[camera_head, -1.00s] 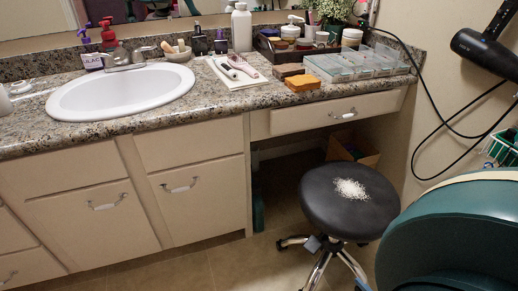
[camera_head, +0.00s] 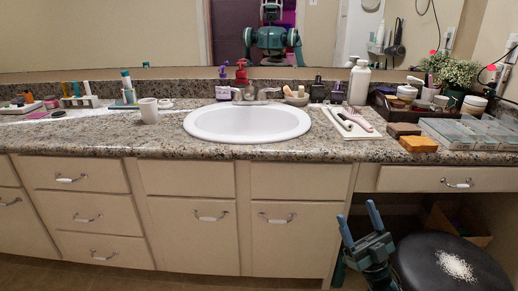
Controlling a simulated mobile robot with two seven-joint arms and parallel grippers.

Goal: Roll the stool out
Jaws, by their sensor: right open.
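The stool (camera_head: 425,272) has a round black seat with a patch of white specks (camera_head: 456,266) on top. It stands at the lower right, in front of the knee space under the counter's right drawer. Its base and wheels are out of the picture. My right gripper (camera_head: 358,217) is just left of the seat, with its two blue-grey fingers spread and pointing up. Nothing is between them. I cannot tell whether the gripper's body touches the seat. My left gripper is not in view.
The granite counter (camera_head: 150,142) with a sink (camera_head: 248,122) runs across the view above closed cabinets (camera_head: 205,225). The drawer (camera_head: 440,180) over the knee space is shut. A cardboard box (camera_head: 460,224) stands behind the stool. Bare floor (camera_head: 160,278) shows at the lower left.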

